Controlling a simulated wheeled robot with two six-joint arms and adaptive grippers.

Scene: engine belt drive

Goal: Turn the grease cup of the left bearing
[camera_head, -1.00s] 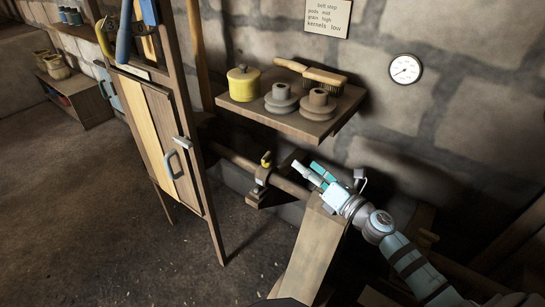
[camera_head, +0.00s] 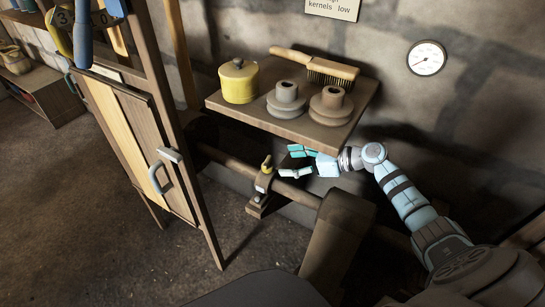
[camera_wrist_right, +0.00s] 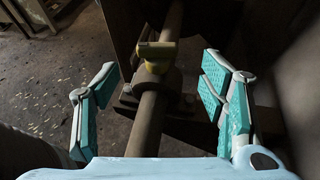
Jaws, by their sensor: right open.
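The left bearing (camera_head: 262,184) sits on a bracket around a horizontal shaft (camera_head: 228,160) in the head view. Its yellow grease cup (camera_head: 267,164) stands on top with a small handle. In the right wrist view the grease cup (camera_wrist_right: 157,52) is above the shaft (camera_wrist_right: 148,122), ahead of and between the fingers. My right gripper (camera_head: 291,162) is open just to the right of the cup and apart from it. Its teal pads (camera_wrist_right: 158,88) are spread either side of the shaft in the wrist view. My left gripper does not show.
A wooden shelf (camera_head: 262,123) above holds a yellow pot (camera_head: 239,82), a brush (camera_head: 318,66) and two stepped pulleys (camera_head: 286,100). A wooden cabinet (camera_head: 135,125) stands close on the left.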

